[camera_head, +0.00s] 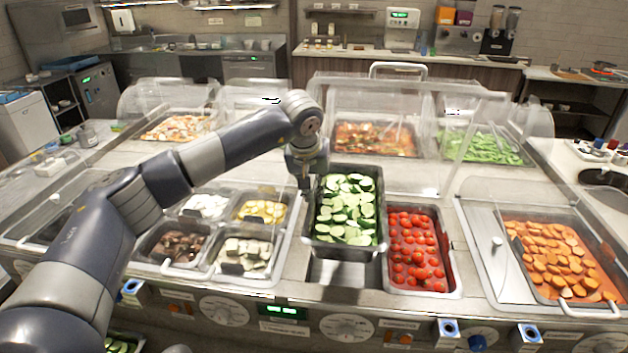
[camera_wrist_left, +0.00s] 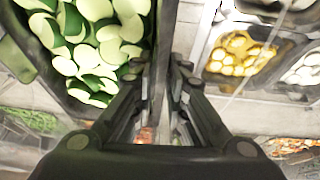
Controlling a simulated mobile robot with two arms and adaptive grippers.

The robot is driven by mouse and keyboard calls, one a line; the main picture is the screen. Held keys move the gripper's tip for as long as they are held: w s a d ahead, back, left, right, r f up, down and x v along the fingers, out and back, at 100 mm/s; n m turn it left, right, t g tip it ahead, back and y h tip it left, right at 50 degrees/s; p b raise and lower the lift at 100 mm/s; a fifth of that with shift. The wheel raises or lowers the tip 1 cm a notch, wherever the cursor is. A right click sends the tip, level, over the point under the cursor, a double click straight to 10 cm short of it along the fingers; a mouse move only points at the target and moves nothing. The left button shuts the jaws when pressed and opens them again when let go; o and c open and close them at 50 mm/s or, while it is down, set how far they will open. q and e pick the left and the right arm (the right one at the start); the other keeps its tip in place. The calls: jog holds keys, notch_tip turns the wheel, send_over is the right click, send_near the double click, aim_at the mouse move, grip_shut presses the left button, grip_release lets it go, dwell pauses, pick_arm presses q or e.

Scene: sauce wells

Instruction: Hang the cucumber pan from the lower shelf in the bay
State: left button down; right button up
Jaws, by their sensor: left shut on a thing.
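The cucumber pan (camera_head: 348,253), a dark metal pan full of sliced cucumber, is in the middle of the head view. My left gripper (camera_head: 307,182) is shut on its left wall. In the left wrist view the fingers (camera_wrist_left: 170,75) close on the pan's wall, with the cucumber slices (camera_wrist_left: 100,45) to their left. The pan appears raised over the bay (camera_head: 345,274), whose front part shows bare below it; the rest is hidden under the pan. I cannot tell how far its rim is above the counter. My right gripper is not in view.
A tomato pan (camera_head: 418,250) sits close on the right of the bay. Several small pans, one with yellow slices (camera_head: 262,210), sit to the left. Clear guards (camera_head: 400,110) stand behind. More cucumber (camera_head: 122,343) shows below the counter at bottom left.

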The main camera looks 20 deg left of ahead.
aim_at(313, 198)
pick_arm(q)
jog(key=shift+s+d, duration=0.25)
jog(key=shift+s, duration=0.1)
jog(key=shift+f+b, duration=0.2)
jog(key=shift+b, duration=0.15)
jog(key=shift+f, duration=0.35)
jog(key=shift+b+x, duration=0.6)
jog(key=shift+x, duration=0.2)
jog(key=shift+s+a+f+b, duration=0.1)
jog(key=shift+f+b, duration=0.3)
jog(key=shift+f, duration=0.55)
jog(key=shift+f+b, duration=0.65)
jog(key=shift+b, duration=0.05)
notch_tip(313, 198, down, 2)
jog(key=shift+f+b, duration=0.1)
jog(key=shift+b, duration=0.55)
jog(key=shift+f+b, duration=0.6)
jog(key=shift+f, duration=0.2)
jog(key=shift+s+f, duration=0.1)
jog(key=shift+f, duration=0.15)
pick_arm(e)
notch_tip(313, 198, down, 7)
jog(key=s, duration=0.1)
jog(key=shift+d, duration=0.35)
pick_arm(q)
jog(key=shift+f, duration=0.1)
